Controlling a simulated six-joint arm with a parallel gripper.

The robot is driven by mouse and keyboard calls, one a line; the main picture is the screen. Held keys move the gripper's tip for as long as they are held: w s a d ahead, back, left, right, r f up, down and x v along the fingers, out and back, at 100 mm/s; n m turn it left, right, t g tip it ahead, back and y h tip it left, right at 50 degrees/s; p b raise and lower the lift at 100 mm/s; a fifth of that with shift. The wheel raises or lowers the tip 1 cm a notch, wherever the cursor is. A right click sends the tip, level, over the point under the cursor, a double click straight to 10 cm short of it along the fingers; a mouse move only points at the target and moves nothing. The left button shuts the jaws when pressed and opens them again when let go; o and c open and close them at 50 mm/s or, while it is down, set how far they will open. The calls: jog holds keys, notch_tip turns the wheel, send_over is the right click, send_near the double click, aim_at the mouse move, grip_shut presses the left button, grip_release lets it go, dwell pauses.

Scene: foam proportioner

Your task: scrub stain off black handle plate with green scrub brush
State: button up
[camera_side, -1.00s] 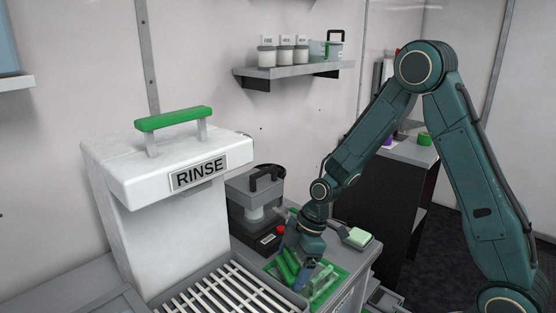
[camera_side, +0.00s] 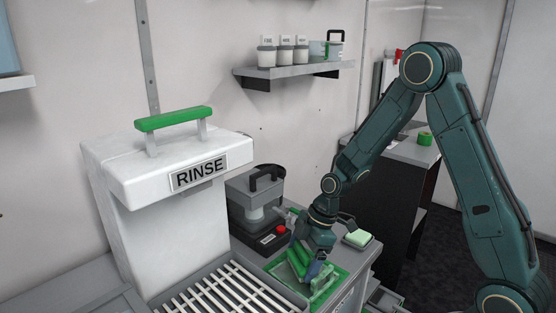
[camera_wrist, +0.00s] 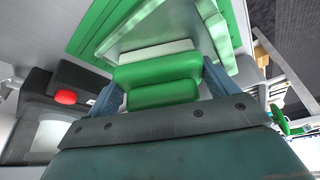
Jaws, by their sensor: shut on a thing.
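The green scrub brush (camera_wrist: 165,72) fills the middle of the wrist view, with a pale bristle strip (camera_wrist: 150,51) along its far edge. My gripper (camera_wrist: 160,95) is shut on it, one bluish finger on each side. In the side view the brush (camera_side: 301,258) is low over a green-rimmed tray (camera_side: 283,273), below my gripper (camera_side: 310,266). The tray's green rim (camera_wrist: 92,28) and grey inside show beyond the brush in the wrist view. I cannot make out a black handle plate or a stain. I cannot tell whether the bristles touch anything.
A grey machine (camera_side: 238,199) with a black handle and red button stands just left of the tray. A white RINSE station (camera_side: 150,220) and slatted grate (camera_side: 225,293) are further left. A pale green sponge (camera_side: 357,238) lies to the right.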

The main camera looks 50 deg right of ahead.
jog(key=shift+r, duration=3.05)
jog(key=shift+r, duration=0.1)
jog(key=shift+r, duration=1.4)
